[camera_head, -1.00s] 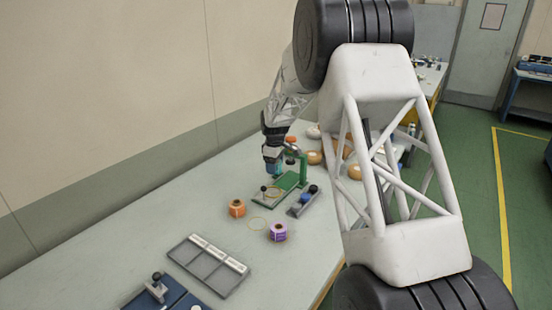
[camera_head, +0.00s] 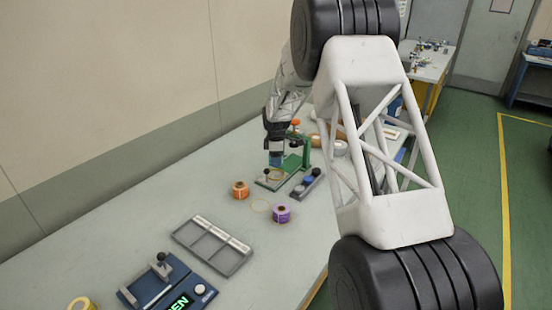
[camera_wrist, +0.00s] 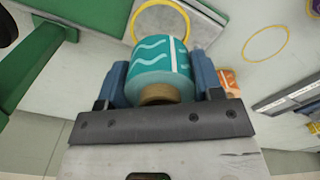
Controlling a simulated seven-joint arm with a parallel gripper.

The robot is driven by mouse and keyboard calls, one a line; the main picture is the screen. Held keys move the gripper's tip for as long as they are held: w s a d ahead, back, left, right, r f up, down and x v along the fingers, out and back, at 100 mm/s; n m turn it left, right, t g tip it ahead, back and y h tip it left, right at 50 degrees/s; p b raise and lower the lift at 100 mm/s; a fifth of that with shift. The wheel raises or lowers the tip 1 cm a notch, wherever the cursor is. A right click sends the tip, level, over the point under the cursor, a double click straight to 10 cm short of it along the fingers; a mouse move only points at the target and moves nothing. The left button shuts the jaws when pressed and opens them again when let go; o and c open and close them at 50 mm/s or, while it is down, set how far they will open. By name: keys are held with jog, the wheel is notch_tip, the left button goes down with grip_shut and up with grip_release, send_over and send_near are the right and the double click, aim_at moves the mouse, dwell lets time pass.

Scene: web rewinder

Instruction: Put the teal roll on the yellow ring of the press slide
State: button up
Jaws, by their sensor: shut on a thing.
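My gripper (camera_wrist: 162,78) is shut on the teal roll (camera_wrist: 160,57), with one blue finger on each side of it. The roll has white wavy lines and a brown core. The yellow ring (camera_head: 277,175) of the press slide lies just below the roll. In the wrist view this yellow ring (camera_wrist: 133,28) is just beyond the roll, which hides part of it. I cannot tell the exact height of the roll above the ring.
A green press post (camera_wrist: 45,60) stands close on the left in the wrist view. An orange roll (camera_head: 240,190), a purple roll (camera_head: 282,213) and another yellow ring (camera_head: 260,206) are on the table in front. A grey tray (camera_head: 213,244) and a blue device (camera_head: 165,290) lie nearer.

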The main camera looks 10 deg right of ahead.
aim_at(276, 175)
jog(key=shift+f, duration=0.15)
jog(key=shift+f, duration=1.9)
jog(key=shift+f, duration=0.8)
dwell(1.6)
jog(key=o, duration=1.1)
jog(key=shift+r, duration=0.15)
jog(key=shift+r, duration=3.6)
